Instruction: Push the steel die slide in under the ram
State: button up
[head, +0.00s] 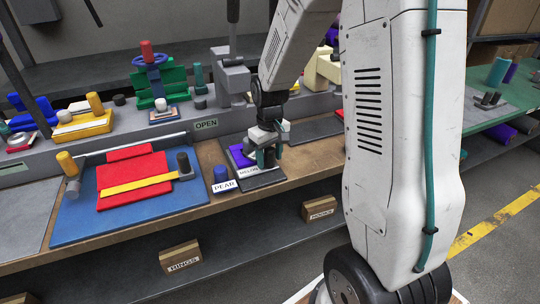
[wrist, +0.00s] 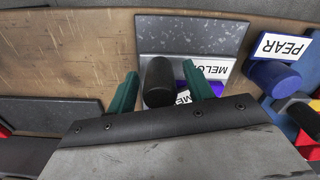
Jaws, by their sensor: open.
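The steel die slide looks to be the dark grey plate (head: 264,181) on the bench's front strip; its speckled face shows in the wrist view (wrist: 190,35). It carries a purple felt piece (head: 240,157) and a white MELON label (head: 248,171). A black upright knob (wrist: 158,80) stands by it. My gripper (wrist: 162,90) is open, with one teal finger on each side of the knob; contact cannot be told. In the head view my gripper (head: 267,156) is low over the plate. A grey press (head: 232,78), likely with the ram, stands behind; my arm hides part of that area.
A blue PEAR block (head: 223,181) stands close left of the plate. Further left lies a blue board (head: 130,220) with red felt and a yellow bar. An OPEN sign (head: 206,124) is on the raised ledge behind. Boxes sit on the shelf below.

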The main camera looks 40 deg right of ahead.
grip_shut()
jog(key=shift+w+d, duration=0.25)
jog(key=shift+w, duration=0.85)
jog(key=shift+w+d, duration=0.2)
jog(key=shift+w, duration=0.85)
grip_release()
jog(key=shift+r, duration=0.1)
notch_tip(320, 180, up, 8)
jog(key=shift+f, duration=0.15)
